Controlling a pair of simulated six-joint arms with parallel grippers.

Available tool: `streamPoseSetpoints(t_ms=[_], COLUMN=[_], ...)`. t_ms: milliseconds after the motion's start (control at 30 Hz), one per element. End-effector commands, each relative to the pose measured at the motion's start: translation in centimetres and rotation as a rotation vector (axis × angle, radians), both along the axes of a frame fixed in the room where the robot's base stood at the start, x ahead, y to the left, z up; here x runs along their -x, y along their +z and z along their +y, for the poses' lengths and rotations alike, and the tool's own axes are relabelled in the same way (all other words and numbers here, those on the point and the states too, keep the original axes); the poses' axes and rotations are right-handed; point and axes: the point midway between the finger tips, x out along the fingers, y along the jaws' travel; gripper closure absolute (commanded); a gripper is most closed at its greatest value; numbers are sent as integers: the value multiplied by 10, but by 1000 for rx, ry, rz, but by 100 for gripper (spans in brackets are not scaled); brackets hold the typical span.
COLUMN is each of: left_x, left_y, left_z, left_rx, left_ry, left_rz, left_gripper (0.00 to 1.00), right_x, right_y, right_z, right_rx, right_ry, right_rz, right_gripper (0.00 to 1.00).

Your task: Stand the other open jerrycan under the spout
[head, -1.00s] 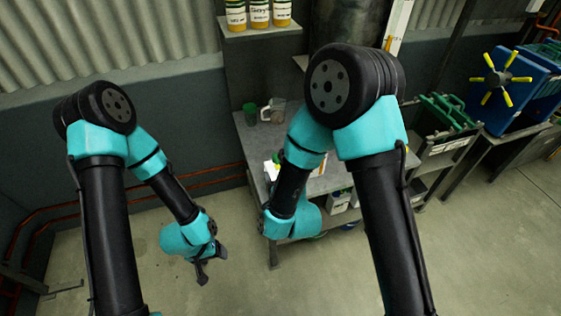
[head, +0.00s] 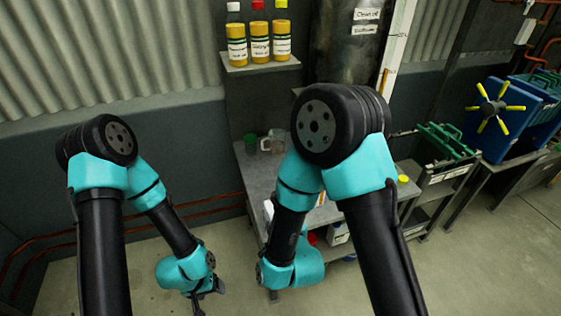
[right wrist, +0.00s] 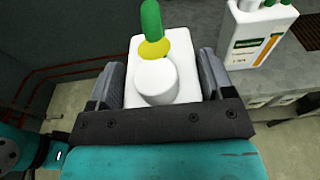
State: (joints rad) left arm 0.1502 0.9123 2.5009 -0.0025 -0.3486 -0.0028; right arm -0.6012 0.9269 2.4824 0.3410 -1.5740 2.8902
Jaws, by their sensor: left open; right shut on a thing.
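In the right wrist view my right gripper (right wrist: 162,64) is shut on a white jerrycan (right wrist: 187,86), with a finger on each side. A round white part, a yellow disc and a green bar show at its top. In the head view the right arm hides this gripper, and only a sliver of white shows beside it. A second white jerrycan (right wrist: 243,52), with a green and orange label and green on top, stands to the right on the grey bench. My left gripper (head: 207,292) is open and empty, low over the floor. I cannot make out the spout.
The grey bench (head: 258,178) carries a green cup (head: 250,143) and a clear jug (head: 272,142). A shelf (head: 262,63) above holds several yellow bottles. A dark tank (head: 345,60) rises behind my right arm. A yellow lid (head: 403,180) shows right of that arm. Open floor lies front right.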

Motion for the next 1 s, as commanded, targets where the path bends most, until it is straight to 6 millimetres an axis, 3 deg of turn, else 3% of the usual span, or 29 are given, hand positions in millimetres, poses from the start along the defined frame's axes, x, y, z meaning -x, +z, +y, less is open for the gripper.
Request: streamPoseSetpoints(t_ms=[200, 367, 667, 1000], left_x=[0, 0, 0, 0], left_y=[0, 0, 0, 0], left_z=[0, 0, 0, 0], left_rx=[0, 0, 0, 0], left_ry=[0, 0, 0, 0], left_rz=[0, 0, 0, 0], left_gripper=[30, 30, 30, 30], right_x=[-5, -17, -51, -78], right_y=[6, 23, 81, 159], right_z=[-2, -7, -28, -58], right_rx=[-1, -5, -8, -8], right_ry=[-13, -53, -174, -287], right_rz=[-4, -7, -9, -7], right_gripper=[100, 100, 100, 100])
